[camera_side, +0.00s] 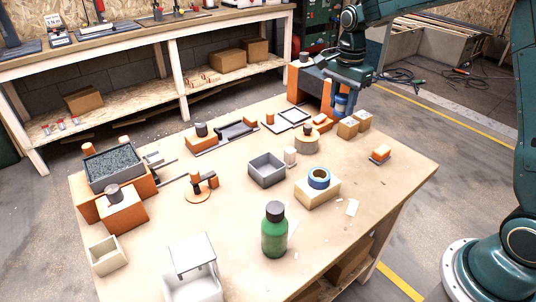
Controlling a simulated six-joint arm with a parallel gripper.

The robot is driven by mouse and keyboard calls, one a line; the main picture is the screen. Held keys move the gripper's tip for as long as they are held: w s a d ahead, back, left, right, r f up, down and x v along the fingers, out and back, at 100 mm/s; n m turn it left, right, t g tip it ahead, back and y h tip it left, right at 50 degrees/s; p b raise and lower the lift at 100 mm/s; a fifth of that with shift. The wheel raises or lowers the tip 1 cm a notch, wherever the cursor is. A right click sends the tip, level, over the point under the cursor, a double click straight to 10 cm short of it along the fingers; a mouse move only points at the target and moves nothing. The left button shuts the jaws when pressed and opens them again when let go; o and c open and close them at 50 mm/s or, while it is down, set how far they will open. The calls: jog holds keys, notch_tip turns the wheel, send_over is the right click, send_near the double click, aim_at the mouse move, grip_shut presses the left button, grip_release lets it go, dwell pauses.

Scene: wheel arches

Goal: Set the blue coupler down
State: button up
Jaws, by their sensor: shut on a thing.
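My gripper (342,94) points down over the far right part of the table. It is shut on the blue coupler (341,104), a small blue cylinder at its lower end. The coupler is close to the table top, but I cannot tell whether it touches it. My gripper hides its upper part.
A blue ring (319,178) lies on a wooden block nearer the front. A green bottle (274,230) stands at the front. Bare table (400,160) shows at right.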

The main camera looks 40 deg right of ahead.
jog(key=w+a+n, duration=0.3)
jog(key=w+a, duration=0.2)
jog(key=a, duration=0.6)
jog(key=w+a+n, duration=0.3)
jog(key=w+a, duration=0.2)
jog(key=a, duration=0.6)
jog(key=s+a+n, duration=0.3)
jog(key=a, duration=1)
jog(key=s+a+n, duration=0.3)
jog(key=a+n, duration=0.1)
jog(key=a, duration=0.9)
jog(key=shift+w+d+f, duration=0.1)
jog(key=shift+d+f, duration=0.05)
jog(key=shift+f, duration=5)
jog(key=shift+d+f, duration=0.1)
jog(key=shift+f, duration=5.05)
jog(key=shift+f, duration=0.15)
jog(key=o, duration=1)
jog(key=shift+c, duration=0.2)
